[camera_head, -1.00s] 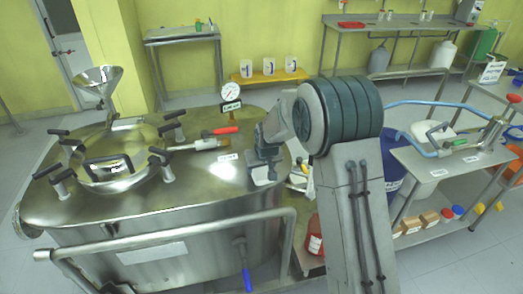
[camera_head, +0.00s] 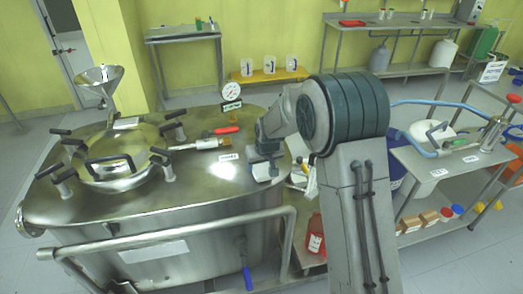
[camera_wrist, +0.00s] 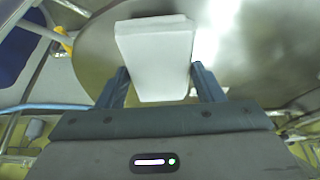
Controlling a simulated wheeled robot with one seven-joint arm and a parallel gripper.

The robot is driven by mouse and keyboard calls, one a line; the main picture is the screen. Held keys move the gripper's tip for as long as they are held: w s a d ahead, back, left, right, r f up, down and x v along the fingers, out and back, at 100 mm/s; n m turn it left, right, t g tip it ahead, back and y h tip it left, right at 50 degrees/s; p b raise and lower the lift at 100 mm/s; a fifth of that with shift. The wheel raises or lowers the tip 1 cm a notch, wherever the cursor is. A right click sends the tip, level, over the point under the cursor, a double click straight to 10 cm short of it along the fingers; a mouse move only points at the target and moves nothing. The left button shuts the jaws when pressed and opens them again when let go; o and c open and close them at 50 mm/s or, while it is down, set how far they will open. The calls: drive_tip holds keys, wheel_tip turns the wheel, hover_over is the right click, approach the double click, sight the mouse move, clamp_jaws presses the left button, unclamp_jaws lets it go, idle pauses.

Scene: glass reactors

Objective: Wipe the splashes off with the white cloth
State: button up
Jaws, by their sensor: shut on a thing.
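The white cloth (camera_wrist: 155,55) is a thick pale block between the two fingers of my gripper (camera_wrist: 162,80) in the wrist view. My gripper is shut on it. In the head view my gripper (camera_head: 264,158) is at the right side of the steel reactor's lid (camera_head: 195,190), with a pale edge of the cloth (camera_head: 265,178) showing beneath it. The cloth is at or close above the lid; I cannot tell whether it touches. I cannot make out clear splashes on the lid; the area under the cloth is hidden.
A clamped round hatch (camera_head: 108,165), a funnel (camera_head: 99,78) and a gauge (camera_head: 231,92) stand on the reactor. A red-handled tool (camera_head: 226,130) and a brush-like tool (camera_head: 203,144) lie left of my gripper. A bench (camera_head: 450,162) with a blue hose is right. The lid's front is clear.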

drive_tip(key=shift+w+r+p, duration=0.1)
drive_tip(key=shift+r+p, duration=1.3)
drive_tip(key=shift+r, duration=1.65)
drive_tip(key=shift+f, duration=0.1)
